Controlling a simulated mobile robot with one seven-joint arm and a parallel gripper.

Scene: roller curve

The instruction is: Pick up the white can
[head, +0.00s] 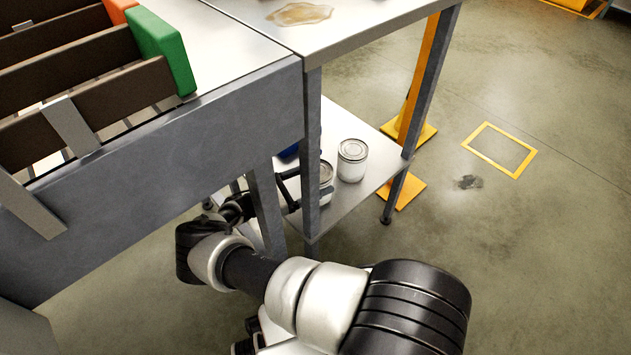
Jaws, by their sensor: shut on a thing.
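Two white cans with grey metal lids are on the lower shelf of the metal table. One white can (352,161) stands upright in plain view near the shelf's right part. The fingertips and the contact are covered by the leg. I cannot tell whether the held can touches the shelf.
The table leg (313,150) stands close in front of my gripper. A blue thing (289,152) is partly visible behind it. The lower shelf (378,150) has bare room at its right. Above is the tabletop (345,25).

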